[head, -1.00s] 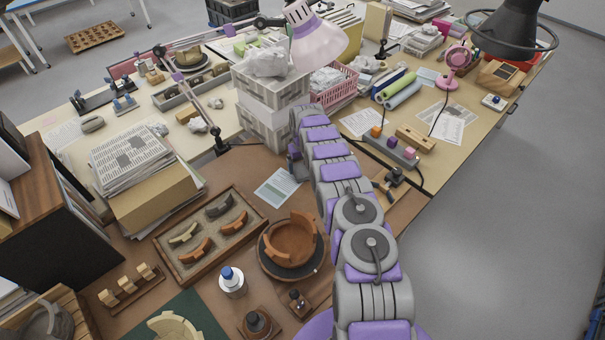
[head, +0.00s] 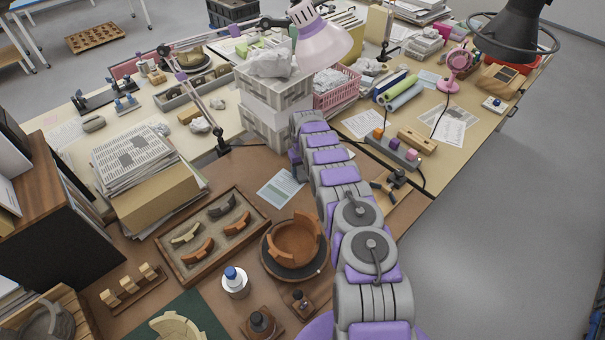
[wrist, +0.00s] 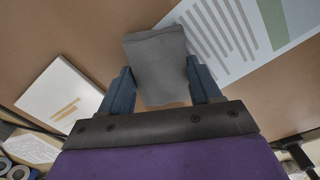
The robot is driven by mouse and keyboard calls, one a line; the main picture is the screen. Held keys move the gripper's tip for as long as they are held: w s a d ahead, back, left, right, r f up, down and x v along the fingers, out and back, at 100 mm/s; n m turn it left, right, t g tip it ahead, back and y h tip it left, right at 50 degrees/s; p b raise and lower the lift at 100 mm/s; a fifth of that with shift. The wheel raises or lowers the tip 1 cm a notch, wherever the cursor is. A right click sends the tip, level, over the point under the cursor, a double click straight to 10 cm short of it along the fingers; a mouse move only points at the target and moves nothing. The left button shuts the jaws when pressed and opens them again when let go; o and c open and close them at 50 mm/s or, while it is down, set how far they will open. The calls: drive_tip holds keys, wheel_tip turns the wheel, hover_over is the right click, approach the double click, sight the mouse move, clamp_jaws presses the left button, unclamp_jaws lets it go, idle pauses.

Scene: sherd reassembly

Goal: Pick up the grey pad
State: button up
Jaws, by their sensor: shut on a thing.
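The grey pad (wrist: 157,60) shows in the wrist view as a small dark grey block with a slightly uneven top edge. My gripper (wrist: 162,86) has its two blue-grey fingers on either side of the pad and is shut on it. The pad covers part of a striped sheet of paper behind it. I cannot tell whether the pad touches the surface or hangs above it. In the head view my arm hides the gripper, and I cannot make out the pad there.
The printed sheet (wrist: 240,45) lies beside the pad on brown surface. In the head view, stacked white crates (head: 272,105) stand left of my arm. A bowl with a broken rim (head: 295,240) and a sherd tray (head: 252,215) are near. A pink desk lamp (head: 322,40) overhangs the crates.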

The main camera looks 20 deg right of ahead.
sight(302, 171)
drive_tip(key=shift+c, duration=0.3)
drive_tip(key=shift+d+r, duration=0.3)
drive_tip(key=shift+r, duration=0.25)
wheel_tip(302, 171, up, 9)
drive_tip(key=p, duration=0.2)
drive_tip(key=s+a+r, duration=0.6)
drive_tip(key=a+r, duration=0.3)
drive_tip(key=r, duration=0.1)
drive_tip(key=s+a+r, duration=0.3)
drive_tip(key=s, duration=0.3)
drive_tip(key=s+a+r, duration=0.3)
drive_tip(key=s+r, duration=0.1)
drive_tip(key=s, duration=0.3)
drive_tip(key=shift+s+r, duration=0.2)
drive_tip(key=shift+s, duration=0.05)
